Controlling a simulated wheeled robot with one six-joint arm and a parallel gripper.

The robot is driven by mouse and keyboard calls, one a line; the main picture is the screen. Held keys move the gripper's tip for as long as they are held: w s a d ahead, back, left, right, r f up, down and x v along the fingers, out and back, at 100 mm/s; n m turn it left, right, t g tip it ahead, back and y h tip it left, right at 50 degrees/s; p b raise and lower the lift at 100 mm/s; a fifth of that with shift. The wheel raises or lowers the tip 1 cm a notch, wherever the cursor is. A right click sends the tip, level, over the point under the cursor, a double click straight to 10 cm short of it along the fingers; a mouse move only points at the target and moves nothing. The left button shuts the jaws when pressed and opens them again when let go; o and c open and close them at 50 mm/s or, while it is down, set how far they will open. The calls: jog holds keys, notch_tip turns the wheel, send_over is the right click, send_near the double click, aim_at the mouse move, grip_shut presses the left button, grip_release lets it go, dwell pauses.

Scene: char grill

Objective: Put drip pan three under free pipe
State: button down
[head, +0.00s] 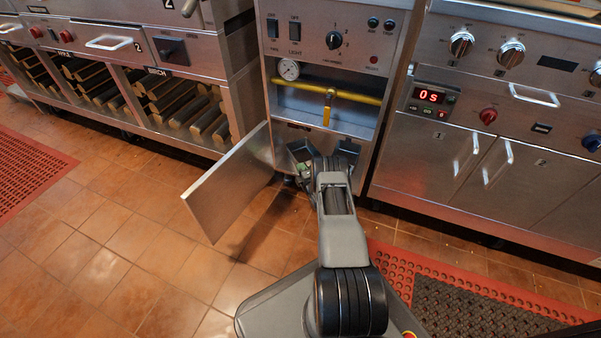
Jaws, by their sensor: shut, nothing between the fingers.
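My gripper (308,164) is at the lower opening of the middle steel cabinet (345,70), beyond my forearm. It is small, dark and partly hidden by my wrist; it is shut and holds nothing that I can see. A yellow pipe (358,97) runs across the cabinet's upper recess, with a yellow valve handle (328,106) hanging from it. Dark angular shapes show low in the cabinet around my gripper. I cannot tell whether any is a drip pan, nor read a number three on one. I cannot pick out the free pipe for certain.
The cabinet's open door (230,183) juts out to the left of my arm. A wood rack (180,110) stands left, and a steel unit with doors (480,165) stands right. Red mats (35,172) lie on the tiles at far left and lower right. Floor tiles at left are clear.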

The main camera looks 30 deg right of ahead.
jog(key=s+a+p, duration=0.4)
jog(key=s+p, duration=0.2)
jog(key=s, duration=0.6)
dwell(0.4)
